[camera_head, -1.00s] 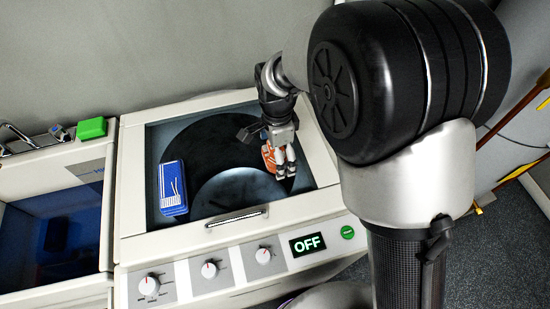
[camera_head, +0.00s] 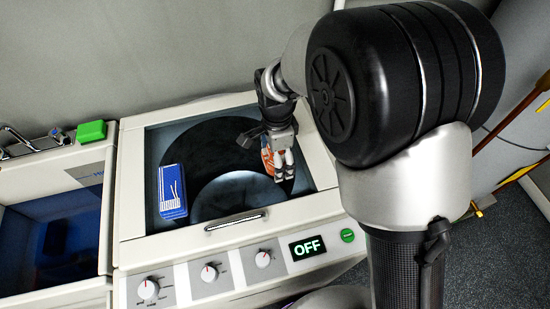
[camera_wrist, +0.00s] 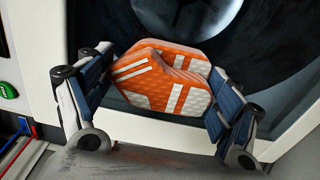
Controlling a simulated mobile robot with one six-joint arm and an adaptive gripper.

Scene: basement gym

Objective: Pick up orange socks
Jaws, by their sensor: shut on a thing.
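The orange socks (camera_wrist: 165,75) are a folded orange and white bundle between the two fingers of my gripper (camera_wrist: 160,100) in the wrist view. Both finger pads press against the sides of the bundle. In the head view my gripper (camera_head: 279,165) is over the right part of the washer's glass top, and part of the orange socks (camera_head: 267,157) shows beside the fingers. The fingers hide the rest of the socks there. I cannot tell for sure how far the socks are above the surface.
A green block (camera_head: 91,130) sits on the ledge behind the neighbouring machine. A handle (camera_head: 235,220), knobs and an OFF display (camera_head: 307,247) line the washer's front.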

